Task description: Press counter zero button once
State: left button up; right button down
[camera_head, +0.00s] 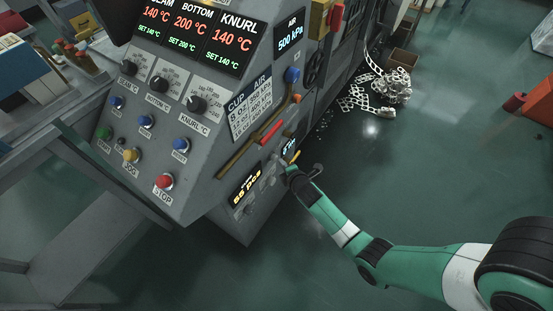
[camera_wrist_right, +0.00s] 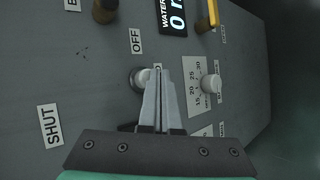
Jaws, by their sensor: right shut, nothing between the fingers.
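The counter display (camera_head: 246,187) glows yellow and reads about 65 pcs on the low side panel of the grey machine. My right gripper (camera_head: 287,167) is at this panel, to the right of the display. In the right wrist view, my right gripper (camera_wrist_right: 157,72) is shut and empty. Its fingertips are beside a pale round button (camera_wrist_right: 139,79) and overlap it in the picture. I cannot tell whether they touch it. A small label behind the fingertips is mostly hidden, so I cannot tell if this is the counter zero button. My left gripper is not in view.
In the right wrist view, a white knob (camera_wrist_right: 210,84) sits by a scale plate, and a dark knob (camera_wrist_right: 105,10) is near the OFF label. A red STOP button (camera_head: 165,181) is on the front panel.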

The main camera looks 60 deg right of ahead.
jog(key=shift+w, duration=0.55)
dwell(0.8)
jog(key=shift+s+p, duration=0.5)
jog(key=shift+s, duration=0.35)
jog(key=s+p, duration=0.3)
jog(key=s, duration=0.2)
jog(key=shift+a, duration=0.2)
